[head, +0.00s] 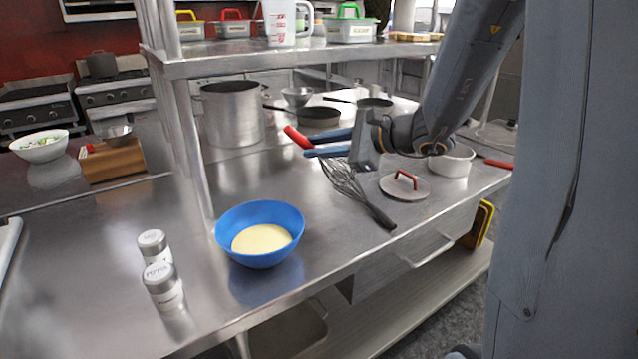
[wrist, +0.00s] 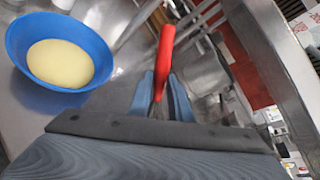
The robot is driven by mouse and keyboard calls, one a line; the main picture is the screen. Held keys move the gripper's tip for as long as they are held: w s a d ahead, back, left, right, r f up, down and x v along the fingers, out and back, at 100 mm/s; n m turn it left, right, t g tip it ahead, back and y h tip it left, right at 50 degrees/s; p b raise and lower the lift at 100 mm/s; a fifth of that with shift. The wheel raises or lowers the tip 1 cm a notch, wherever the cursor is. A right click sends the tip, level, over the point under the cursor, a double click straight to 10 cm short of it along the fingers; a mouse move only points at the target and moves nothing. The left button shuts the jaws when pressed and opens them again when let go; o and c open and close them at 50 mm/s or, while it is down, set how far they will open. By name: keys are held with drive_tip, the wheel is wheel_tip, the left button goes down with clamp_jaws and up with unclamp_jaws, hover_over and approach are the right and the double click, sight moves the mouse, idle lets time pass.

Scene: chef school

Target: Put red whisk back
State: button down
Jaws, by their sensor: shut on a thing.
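The red whisk shows as a red handle (head: 296,136) at the tips of my gripper (head: 311,146) in the head view. My gripper's blue fingers are shut on that handle, above the steel counter. In the wrist view the red handle (wrist: 164,55) stands between the two blue fingers (wrist: 161,84). The whisk's wire end is hard to make out. A whisk with a black handle (head: 379,216) lies on the counter below my gripper, and its wires (head: 344,181) overlap the view under the fingers.
A blue bowl of pale yellow mix (head: 258,213) stands at the front of the counter (head: 100,240). Two shakers (head: 161,284) stand to its left. A steel shelf (head: 300,57) runs above.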

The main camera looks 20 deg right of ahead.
wheel_tip(320, 180, down, 7)
drive_tip(key=p, duration=0.1)
drive_tip(key=shift+r, duration=0.15)
idle(0.3)
drive_tip(key=c, duration=1.6)
unclamp_jaws()
